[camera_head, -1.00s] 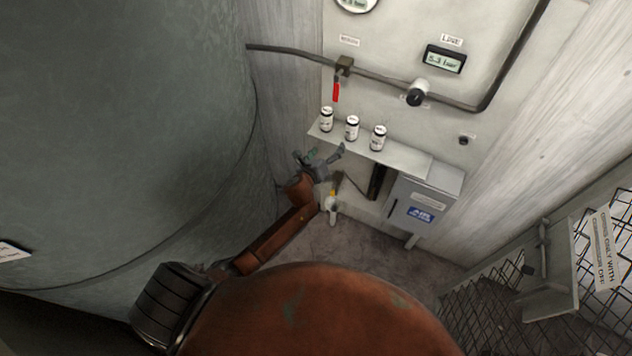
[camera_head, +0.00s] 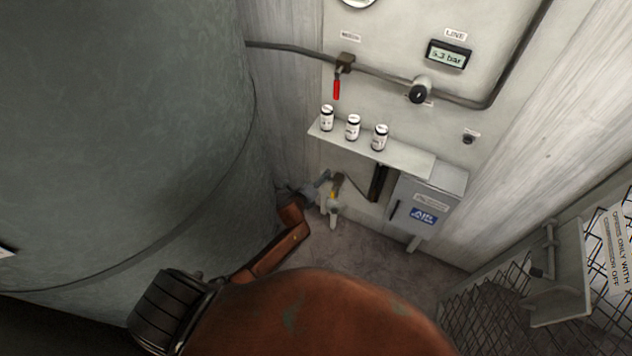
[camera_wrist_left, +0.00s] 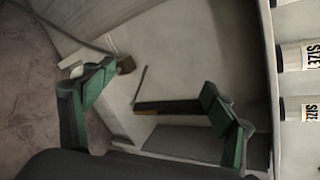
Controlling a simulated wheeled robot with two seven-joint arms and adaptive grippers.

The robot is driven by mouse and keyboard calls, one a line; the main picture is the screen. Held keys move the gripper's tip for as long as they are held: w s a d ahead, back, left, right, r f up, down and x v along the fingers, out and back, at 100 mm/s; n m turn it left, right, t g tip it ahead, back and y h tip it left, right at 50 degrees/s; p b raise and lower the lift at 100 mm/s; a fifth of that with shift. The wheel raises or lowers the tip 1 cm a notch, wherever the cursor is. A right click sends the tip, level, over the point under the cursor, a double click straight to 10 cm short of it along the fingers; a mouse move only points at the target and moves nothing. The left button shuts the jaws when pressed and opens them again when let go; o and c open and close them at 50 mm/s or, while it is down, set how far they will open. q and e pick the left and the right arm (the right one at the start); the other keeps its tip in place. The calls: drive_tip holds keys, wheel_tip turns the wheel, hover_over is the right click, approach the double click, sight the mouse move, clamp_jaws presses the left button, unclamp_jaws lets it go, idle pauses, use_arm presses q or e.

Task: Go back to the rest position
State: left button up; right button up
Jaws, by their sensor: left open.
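My right gripper is not in either view.
Several things are near: the tank (camera_head: 120,130) at left, a shelf (camera_head: 405,158) with white canisters (camera_head: 353,127), a red-handled valve (camera_head: 337,88), a grey box (camera_head: 427,208) labelled AIR, and a mesh guard (camera_head: 490,315) at right. Bare floor (camera_head: 350,250) lies between.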

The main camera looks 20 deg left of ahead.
use_arm(q)
drive_tip(key=shift+s+f, duration=0.1)
drive_tip(key=shift+f, duration=0.05)
idle(0.4)
drive_tip(key=s+a+f+n+g+b, duration=0.25)
drive_tip(key=s+f+n, duration=0.35)
drive_tip(key=s+f, duration=0.85)
drive_tip(key=s+a+f+n+g+b, duration=0.2)
drive_tip(key=s+f+n+g, duration=0.3)
drive_tip(key=s+f, duration=0.95)
drive_tip(key=s+f+n+g+b, duration=0.1)
drive_tip(key=s+f+n, duration=0.3)
drive_tip(key=s, duration=0.6)
drive_tip(key=s+d+f+n+g+b, duration=0.1)
drive_tip(key=s+f+n, duration=0.3)
drive_tip(key=s+f, duration=0.5)
drive_tip(key=s+f+n+g+b, duration=0.1)
drive_tip(key=s+f+n, duration=0.4)
drive_tip(key=s, duration=0.8)
drive_tip(key=shift+s+d+f+g+b, duration=0.25)
drive_tip(key=shift+f+g, duration=0.2)
drive_tip(key=shift+f, duration=0.3)
